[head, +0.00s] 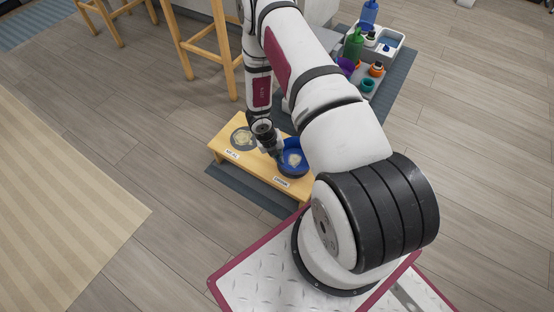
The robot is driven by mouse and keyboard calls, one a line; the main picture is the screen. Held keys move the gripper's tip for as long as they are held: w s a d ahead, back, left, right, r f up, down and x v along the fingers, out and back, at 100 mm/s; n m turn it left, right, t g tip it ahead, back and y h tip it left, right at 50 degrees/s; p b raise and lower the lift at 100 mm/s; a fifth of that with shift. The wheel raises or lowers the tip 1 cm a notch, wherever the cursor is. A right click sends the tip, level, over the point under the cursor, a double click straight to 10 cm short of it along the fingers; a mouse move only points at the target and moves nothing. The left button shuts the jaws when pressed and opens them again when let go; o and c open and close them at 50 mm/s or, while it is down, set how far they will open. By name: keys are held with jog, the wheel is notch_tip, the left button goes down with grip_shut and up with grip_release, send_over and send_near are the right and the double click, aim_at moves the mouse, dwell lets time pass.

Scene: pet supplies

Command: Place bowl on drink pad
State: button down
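The blue bowl (296,170) is at the right end of a low wooden stand (258,167), above a small white label (281,182) that seems to read DRINK. A pale patch shows inside the bowl. The drink pad itself is not visible; the bowl seems to cover its place. I cannot tell whether the bowl rests on the surface or is held just above it. My gripper (279,155) is at the bowl's left rim, pointing down. Its fingertips are too small and partly hidden to show whether they are shut on the rim.
A round grey pad (243,138) with a pale emblem lies at the stand's left end, by another white label (232,155). Behind my arm, a grey tray (388,42) and colourful bottles and cups stand on a dark mat (397,78). Wooden stool legs (183,45) are at back left.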

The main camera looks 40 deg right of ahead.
jog(key=shift+w+d, duration=0.2)
jog(key=shift+w, duration=0.3)
jog(key=shift+f+b, duration=1.1)
jog(key=shift+f, duration=0.7)
jog(key=shift+f, duration=0.2)
jog(key=c, duration=1.8)
grip_release()
jog(key=shift+r, duration=0.1)
